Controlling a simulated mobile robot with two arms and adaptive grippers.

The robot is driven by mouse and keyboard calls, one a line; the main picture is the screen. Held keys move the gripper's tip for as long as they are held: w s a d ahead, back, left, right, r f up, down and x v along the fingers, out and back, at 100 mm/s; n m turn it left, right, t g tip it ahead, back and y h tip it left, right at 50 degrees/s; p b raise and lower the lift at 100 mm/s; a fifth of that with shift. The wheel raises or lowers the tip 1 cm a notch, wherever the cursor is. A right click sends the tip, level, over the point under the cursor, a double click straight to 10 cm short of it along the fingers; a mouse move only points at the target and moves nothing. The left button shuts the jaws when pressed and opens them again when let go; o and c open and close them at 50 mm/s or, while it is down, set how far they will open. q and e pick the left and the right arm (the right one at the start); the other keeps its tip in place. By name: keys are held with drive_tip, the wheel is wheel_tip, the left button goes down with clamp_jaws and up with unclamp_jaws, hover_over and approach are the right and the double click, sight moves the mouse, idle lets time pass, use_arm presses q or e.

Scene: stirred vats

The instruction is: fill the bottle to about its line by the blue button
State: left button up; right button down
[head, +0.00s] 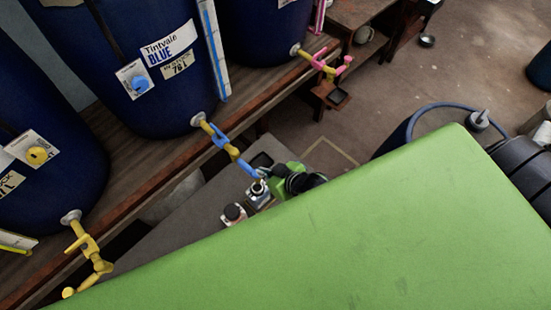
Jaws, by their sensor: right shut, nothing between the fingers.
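The blue button (138,83) is a round knob on a white plate on the dark blue vat (165,100) labelled Tintvale BLUE. My left gripper is not in view.
A yellow-tap vat (40,170) is at the left, and a pink tap (322,63) is farther back. The wooden shelf edge (150,178) runs diagonally below the vats. Much of the lower view is hidden.

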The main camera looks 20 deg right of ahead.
drive_tip(key=v, duration=0.7)
drive_tip(key=shift+w+r+b, duration=0.2)
drive_tip(key=shift+b, duration=0.2)
drive_tip(key=shift+d+f, duration=0.1)
idle(0.6)
drive_tip(key=s+d+f+m+g+h+b, duration=0.1)
drive_tip(key=s+d+f+g+b, duration=0.25)
drive_tip(key=f, duration=1.15)
drive_tip(key=s+d+f+h+b, duration=0.2)
drive_tip(key=s+d+f, duration=0.35)
drive_tip(key=f, duration=0.85)
drive_tip(key=s+a+f+g+b, duration=0.1)
drive_tip(key=s+f+g, duration=0.1)
drive_tip(key=s+f, duration=0.6)
drive_tip(key=s+a+f+g+b, duration=0.1)
drive_tip(key=s+f+g+b, duration=0.1)
drive_tip(key=s+f, duration=0.6)
drive_tip(key=s, duration=0.5)
drive_tip(key=shift+s+m+b, duration=0.3)
drive_tip(key=shift+s, duration=0.05)
drive_tip(key=c, duration=2.8)
unclamp_jaws()
drive_tip(key=shift+a, duration=0.1)
